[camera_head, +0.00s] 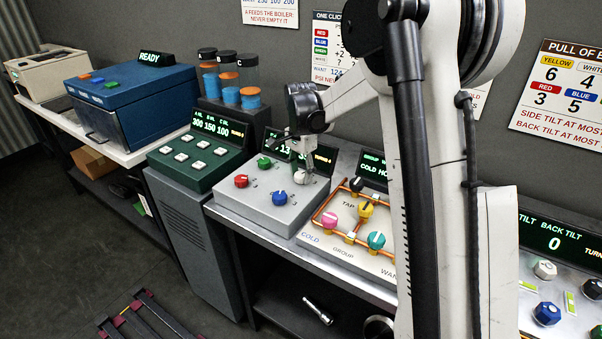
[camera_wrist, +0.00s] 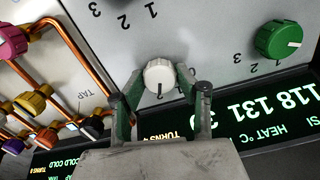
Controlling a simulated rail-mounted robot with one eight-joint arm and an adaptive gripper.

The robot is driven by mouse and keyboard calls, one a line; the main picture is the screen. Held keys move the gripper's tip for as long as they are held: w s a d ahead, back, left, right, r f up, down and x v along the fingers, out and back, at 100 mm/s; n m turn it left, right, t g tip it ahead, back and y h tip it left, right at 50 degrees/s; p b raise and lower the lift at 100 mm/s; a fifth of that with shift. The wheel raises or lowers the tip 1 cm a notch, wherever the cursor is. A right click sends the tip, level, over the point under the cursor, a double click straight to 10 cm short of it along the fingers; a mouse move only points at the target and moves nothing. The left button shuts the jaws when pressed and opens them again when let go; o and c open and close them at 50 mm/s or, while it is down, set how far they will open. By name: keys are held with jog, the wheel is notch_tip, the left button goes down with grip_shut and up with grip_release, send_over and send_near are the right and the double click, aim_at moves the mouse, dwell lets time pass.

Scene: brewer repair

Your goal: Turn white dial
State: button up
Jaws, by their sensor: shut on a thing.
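The white dial (camera_head: 299,177) sits on a light grey panel (camera_head: 262,207) with a red dial (camera_head: 241,181), a blue dial (camera_head: 279,197) and a green dial (camera_head: 264,162). In the wrist view the white dial (camera_wrist: 159,75) has a dark pointer mark near its lower edge, and printed numbers stand around it. My gripper (camera_head: 303,158) reaches down onto it from above. In the wrist view its two green-grey fingers (camera_wrist: 160,95) stand at either side of the dial, shut on it. The panel's display, partly hidden by my gripper, reads 118 131 and another number.
A copper-pipe panel (camera_head: 345,238) with pink, yellow, teal and black knobs adjoins on the right. A green button console (camera_head: 197,153) stands on the left. Three canisters (camera_head: 229,80) stand behind. My arm hides much of the right side.

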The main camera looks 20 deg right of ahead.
jog(key=shift+n, duration=0.3)
jog(key=n+b, duration=0.2)
jog(key=n, duration=0.1)
jog(key=shift+n, duration=0.4)
jog(key=n+b, duration=0.1)
jog(key=n, duration=0.3)
jog(key=shift+b, duration=0.35)
jog(key=n+b, duration=0.1)
jog(key=n, duration=0.4)
jog(key=shift+n+b, duration=0.4)
jog(key=shift+n, duration=1.8)
jog(key=o, duration=1.1)
jog(key=shift+o, duration=0.2)
jog(key=shift+r, duration=0.1)
